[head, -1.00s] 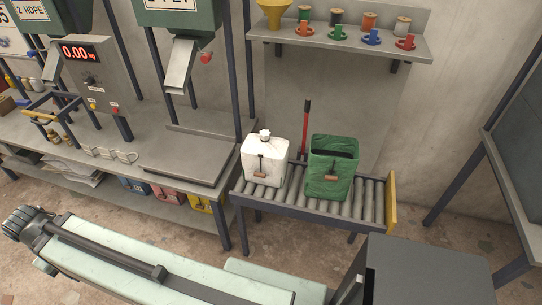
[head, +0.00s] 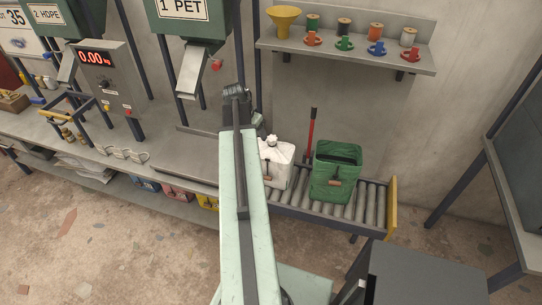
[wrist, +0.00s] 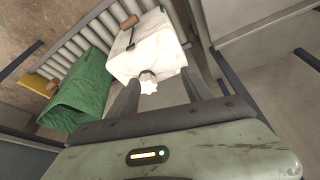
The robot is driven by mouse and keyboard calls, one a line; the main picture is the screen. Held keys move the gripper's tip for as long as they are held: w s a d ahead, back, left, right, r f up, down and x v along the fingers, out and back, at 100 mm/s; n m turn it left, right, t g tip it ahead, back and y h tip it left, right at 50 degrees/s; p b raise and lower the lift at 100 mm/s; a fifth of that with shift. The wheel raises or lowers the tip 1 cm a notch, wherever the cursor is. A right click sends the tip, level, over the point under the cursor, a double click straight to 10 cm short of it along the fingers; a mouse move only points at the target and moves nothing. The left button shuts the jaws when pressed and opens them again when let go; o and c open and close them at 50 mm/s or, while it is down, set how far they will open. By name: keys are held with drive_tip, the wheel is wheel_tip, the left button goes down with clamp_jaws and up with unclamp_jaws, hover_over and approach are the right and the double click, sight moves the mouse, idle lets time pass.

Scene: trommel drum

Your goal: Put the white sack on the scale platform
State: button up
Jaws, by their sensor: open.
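The white sack (head: 276,163), tied at the top and with a brown-handled strap on its front, stands upright on the left end of the roller conveyor, partly behind my arm. In the wrist view the white sack (wrist: 148,52) lies ahead of my gripper (wrist: 163,92), its tied neck between the two spread fingers. My gripper is open; I cannot tell whether a finger touches the sack. In the head view my arm hides most of the gripper. The scale platform (head: 190,148) is a flat, bare grey plate on the bench left of the conveyor, partly hidden by my arm.
A green sack (head: 336,172) stands right beside the white one on the roller conveyor (head: 372,203), and it shows in the wrist view (wrist: 82,92). A red handle (head: 311,130) rises behind them. The scale display (head: 95,58) reads 0.00. A chute (head: 190,75) hangs above the platform.

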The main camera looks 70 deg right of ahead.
sight(272, 138)
drive_tip(key=shift+m, duration=0.7)
drive_tip(key=s+d+f+b, duration=0.1)
drive_tip(key=f+b, duration=0.1)
drive_tip(key=s+d+f+b, duration=0.2)
drive_tip(key=b, duration=0.1)
drive_tip(key=s+d+f+b, duration=0.2)
drive_tip(key=f, duration=0.1)
drive_tip(key=shift+s+d, duration=0.1)
drive_tip(key=shift+d, duration=0.05)
drive_tip(key=shift+r, duration=0.2)
clamp_jaws()
idle(0.6)
